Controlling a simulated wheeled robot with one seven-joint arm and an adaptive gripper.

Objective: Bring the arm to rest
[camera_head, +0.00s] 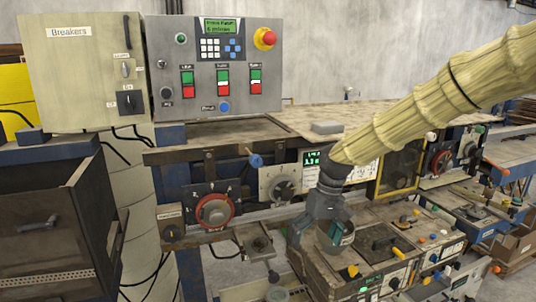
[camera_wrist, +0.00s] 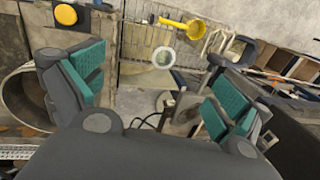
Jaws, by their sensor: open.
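My gripper (camera_head: 322,238) hangs at the end of my arm, which comes in from the upper right in a pale yellow sleeve. It points down close over the left end of a low control bench (camera_head: 365,262) with levers and knobs. Whether it touches the bench is unclear. In the wrist view my gripper (camera_wrist: 155,85) has its two green-padded fingers wide apart, with nothing held between them. Beyond the fingers are a yellow handle (camera_wrist: 183,23) and a pale round knob (camera_wrist: 163,57).
A grey control panel (camera_head: 215,75) with a red stop button and a breaker box (camera_head: 82,72) stand at the back left. A dark cabinet (camera_head: 55,225) is at far left.

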